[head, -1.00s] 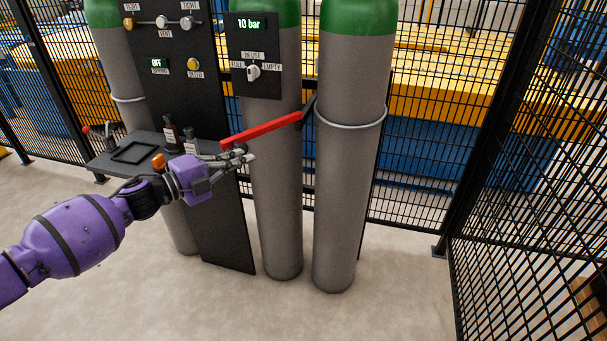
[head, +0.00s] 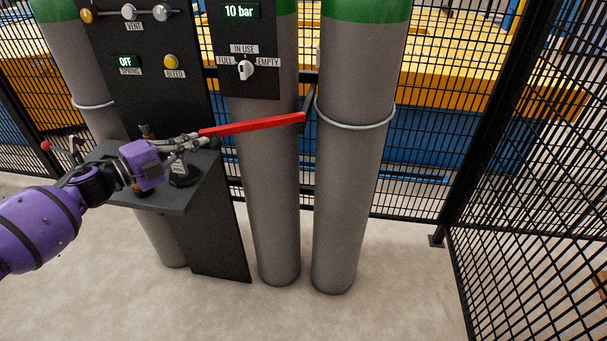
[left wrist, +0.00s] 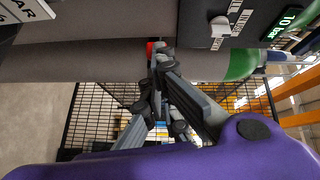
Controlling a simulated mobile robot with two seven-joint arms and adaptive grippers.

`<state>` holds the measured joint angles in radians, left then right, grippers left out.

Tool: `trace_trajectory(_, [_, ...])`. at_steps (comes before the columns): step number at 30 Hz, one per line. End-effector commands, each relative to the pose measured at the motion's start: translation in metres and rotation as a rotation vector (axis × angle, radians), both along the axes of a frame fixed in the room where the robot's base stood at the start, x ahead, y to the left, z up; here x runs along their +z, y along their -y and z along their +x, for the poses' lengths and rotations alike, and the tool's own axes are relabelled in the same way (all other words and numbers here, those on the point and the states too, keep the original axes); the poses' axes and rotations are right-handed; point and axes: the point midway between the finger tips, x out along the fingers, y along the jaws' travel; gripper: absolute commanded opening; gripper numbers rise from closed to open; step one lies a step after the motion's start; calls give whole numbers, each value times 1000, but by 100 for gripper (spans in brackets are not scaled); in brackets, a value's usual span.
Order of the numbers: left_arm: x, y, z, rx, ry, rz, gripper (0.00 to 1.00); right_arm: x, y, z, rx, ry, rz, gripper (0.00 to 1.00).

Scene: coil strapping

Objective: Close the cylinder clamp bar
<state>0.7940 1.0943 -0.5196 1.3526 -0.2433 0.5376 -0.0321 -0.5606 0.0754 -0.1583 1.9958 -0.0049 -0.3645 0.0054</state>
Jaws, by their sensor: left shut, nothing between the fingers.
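The red clamp bar (head: 255,125) runs across the front of the middle grey cylinder (head: 272,190). Its right end is by the gap before the right cylinder (head: 345,190); its left end reaches past the middle cylinder's left edge. My left gripper (head: 205,138) is shut and empty at the bar's left end, touching or very close to it. In the left wrist view, the shut fingers (left wrist: 160,58) point at a small red bit of the bar (left wrist: 152,46); the fingers hide the rest. My right gripper is not in view.
A black panel (head: 245,90) with an IN USE selector and a 10 bar display hangs before the middle cylinder. A dark shelf (head: 205,180) with small dark fittings lies below my left gripper. Black mesh fence (head: 420,150) stands behind. The floor in front is clear.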

Motion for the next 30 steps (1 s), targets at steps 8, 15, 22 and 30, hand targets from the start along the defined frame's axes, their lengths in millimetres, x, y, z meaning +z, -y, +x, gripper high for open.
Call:
trace_trajectory(8, [0,-4,0,3,0,-2,0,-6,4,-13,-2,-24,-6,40])
trace_trajectory(15, [0,-4,0,4,0,-1,0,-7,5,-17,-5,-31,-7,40])
trace_trajectory(22, [0,-4,0,4,0,-1,0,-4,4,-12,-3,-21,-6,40])
trace_trajectory(30, [0,-4,0,4,1,-1,0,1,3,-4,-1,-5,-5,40])
